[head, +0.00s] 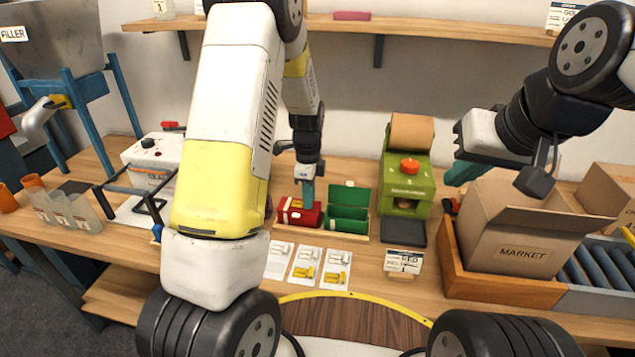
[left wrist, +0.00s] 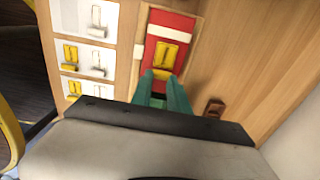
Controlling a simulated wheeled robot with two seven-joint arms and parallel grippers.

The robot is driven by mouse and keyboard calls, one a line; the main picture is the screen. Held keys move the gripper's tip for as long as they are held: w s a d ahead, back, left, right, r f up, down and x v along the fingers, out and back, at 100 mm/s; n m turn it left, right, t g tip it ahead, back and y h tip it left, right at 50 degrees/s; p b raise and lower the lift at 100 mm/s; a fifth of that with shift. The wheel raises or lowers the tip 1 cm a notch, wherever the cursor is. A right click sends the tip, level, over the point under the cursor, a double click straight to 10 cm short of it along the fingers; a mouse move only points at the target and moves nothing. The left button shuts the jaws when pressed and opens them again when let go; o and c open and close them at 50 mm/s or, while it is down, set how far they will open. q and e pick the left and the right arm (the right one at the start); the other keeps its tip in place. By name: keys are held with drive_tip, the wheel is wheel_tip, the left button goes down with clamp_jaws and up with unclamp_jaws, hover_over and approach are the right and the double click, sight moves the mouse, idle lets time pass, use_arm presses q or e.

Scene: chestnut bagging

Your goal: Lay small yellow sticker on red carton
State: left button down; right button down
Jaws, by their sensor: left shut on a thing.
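The red carton (head: 311,217) sits in a wooden tray on the bench, left of an open green carton (head: 349,213). In the left wrist view the red carton (left wrist: 178,29) has white bands across it. My left gripper (head: 307,198) is directly over the red carton, pointing down. Its teal fingers (left wrist: 164,75) are shut on a small yellow sticker (left wrist: 166,56), which shows against the carton's red face. Whether the sticker touches the carton cannot be told. My right gripper (head: 463,172) is raised near the market box; its finger opening is not clear.
Sticker cards (head: 306,265) with white and yellow labels lie in front of the tray. A green machine (head: 407,180) stands right of it. An open cardboard market box (head: 520,235) stands further right. A white device (head: 150,155) and clear cups (head: 84,212) are left.

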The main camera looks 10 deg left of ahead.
idle(0.3)
use_arm(q)
drive_tip(key=c, duration=1.2)
unclamp_jaws()
drive_tip(key=shift+r, duration=0.1)
drive_tip(key=shift+r, duration=3.4)
drive_tip(key=s+r+n+t+h, duration=0.25)
drive_tip(key=s+r+n, duration=0.75)
drive_tip(key=r, duration=0.6)
drive_tip(key=s+r+n+t, duration=0.1)
drive_tip(key=s+n, duration=0.1)
drive_tip(key=s, duration=0.2)
drive_tip(key=s+r+n+t, duration=0.1)
drive_tip(key=s+r+n, duration=0.1)
drive_tip(key=s, duration=0.3)
drive_tip(key=s+r+n+t, duration=0.1)
drive_tip(key=s+n, duration=0.2)
drive_tip(key=s, duration=0.2)
drive_tip(key=shift+s+a+r+n+t, duration=0.1)
drive_tip(key=shift+a+r+n+t, duration=0.1)
drive_tip(key=shift+n+t, duration=0.2)
